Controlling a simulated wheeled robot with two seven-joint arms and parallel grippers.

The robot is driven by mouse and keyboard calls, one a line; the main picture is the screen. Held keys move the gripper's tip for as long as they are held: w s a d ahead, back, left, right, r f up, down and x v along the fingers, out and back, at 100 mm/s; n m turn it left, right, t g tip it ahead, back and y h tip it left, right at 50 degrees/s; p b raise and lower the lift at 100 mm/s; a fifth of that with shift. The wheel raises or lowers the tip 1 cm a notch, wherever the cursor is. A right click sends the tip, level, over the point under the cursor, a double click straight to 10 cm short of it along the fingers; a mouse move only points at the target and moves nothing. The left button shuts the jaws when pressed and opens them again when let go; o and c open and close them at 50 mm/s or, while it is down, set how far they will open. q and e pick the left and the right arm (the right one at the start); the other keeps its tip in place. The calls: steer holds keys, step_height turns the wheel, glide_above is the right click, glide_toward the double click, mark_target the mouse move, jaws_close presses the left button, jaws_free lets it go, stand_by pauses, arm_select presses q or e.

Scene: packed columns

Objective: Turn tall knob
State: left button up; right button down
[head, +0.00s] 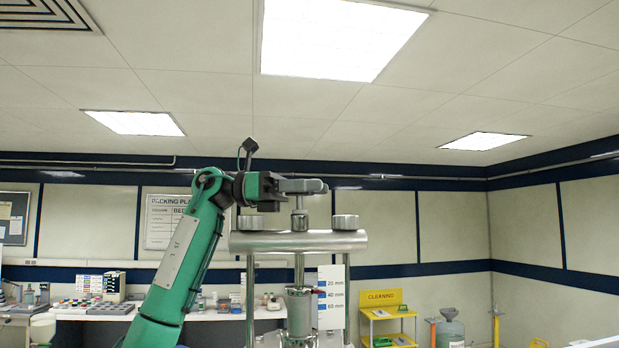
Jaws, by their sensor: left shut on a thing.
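The tall knob (310,186) looks like a grey, rounded bar at the top of a metal spindle (299,220), in the middle of the head view. The spindle rises above the centre of a steel crossbar (270,242) on a column press. My left gripper (280,190) reaches in level from the left and is shut on the left part of the knob. The dark jaws partly hide that end, so the exact grip is hard to see. My right gripper is not in view.
Two round nuts (251,222) and (344,222) stand on the crossbar, either side of the spindle. A marked scale board (332,290) and a metal cylinder (299,305) are below it. A bench with bottles (210,314) and a yellow cleaning stand (381,298) are behind.

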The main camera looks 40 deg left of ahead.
arm_select(q)
steer(key=m+g+h+p, duration=0.1)
steer(key=g, duration=0.1)
steer(key=shift+s+r+m+g, duration=0.1)
steer(key=shift+r+m+g, duration=0.05)
steer(key=shift+m+g, duration=0.2)
steer(key=shift+s+d+m+g+h+p, duration=0.1)
steer(key=shift+m+g+h+p, duration=0.2)
steer(key=shift+m+g+p, duration=0.2)
steer(key=shift+g, duration=0.25)
steer(key=o, duration=1)
